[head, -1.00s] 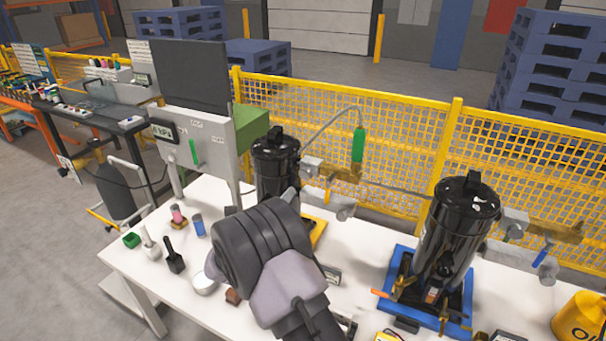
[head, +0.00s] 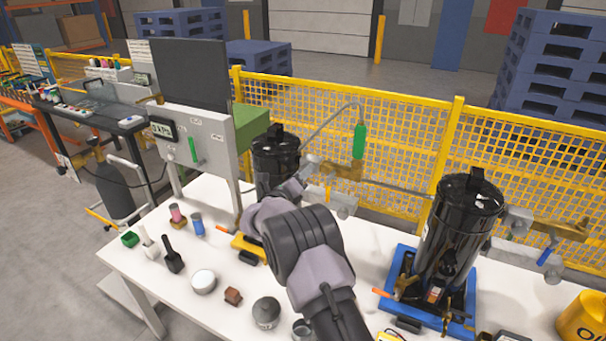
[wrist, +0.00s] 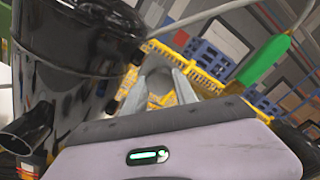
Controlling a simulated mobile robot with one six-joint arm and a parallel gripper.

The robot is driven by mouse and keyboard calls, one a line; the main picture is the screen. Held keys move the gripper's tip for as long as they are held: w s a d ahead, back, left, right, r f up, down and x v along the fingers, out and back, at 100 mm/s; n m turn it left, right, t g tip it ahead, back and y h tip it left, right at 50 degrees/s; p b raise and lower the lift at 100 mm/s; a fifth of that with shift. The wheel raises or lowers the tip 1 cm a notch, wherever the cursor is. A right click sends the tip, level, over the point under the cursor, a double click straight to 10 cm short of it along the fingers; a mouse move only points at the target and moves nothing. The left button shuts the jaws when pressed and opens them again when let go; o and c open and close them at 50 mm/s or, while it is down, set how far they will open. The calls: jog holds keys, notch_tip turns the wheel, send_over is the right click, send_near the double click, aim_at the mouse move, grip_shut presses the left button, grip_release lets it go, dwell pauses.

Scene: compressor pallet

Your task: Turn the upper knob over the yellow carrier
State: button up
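The yellow carrier (head: 246,249) sits on the white table under the left black compressor (head: 276,160), partly hidden by my arm. To the compressor's right are brass fittings (head: 345,171) with an upright green handle (head: 359,141) above and a pale fitting (head: 343,203) below. I cannot tell which part is the upper knob. My gripper (head: 306,170) is beside the compressor, near the left end of these fittings. In the wrist view, my gripper (wrist: 160,82) shows two grey fingers with a gap between them. The compressor (wrist: 75,70) is at left, the green handle (wrist: 263,62) at upper right; I see no contact with it.
A second black compressor (head: 459,225) stands in a blue carrier (head: 408,325) at right. A grey panel with a gauge (head: 163,130) is at left. A yellow mesh fence (head: 400,160) runs behind.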

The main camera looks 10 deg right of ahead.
grip_shut()
jog(key=shift+f+m+b, duration=0.1)
jog(key=shift+m+b, duration=0.2)
jog(key=shift+b, duration=0.2)
jog(key=n+b, duration=1.7)
jog(key=n, duration=1.7)
dwell(0.4)
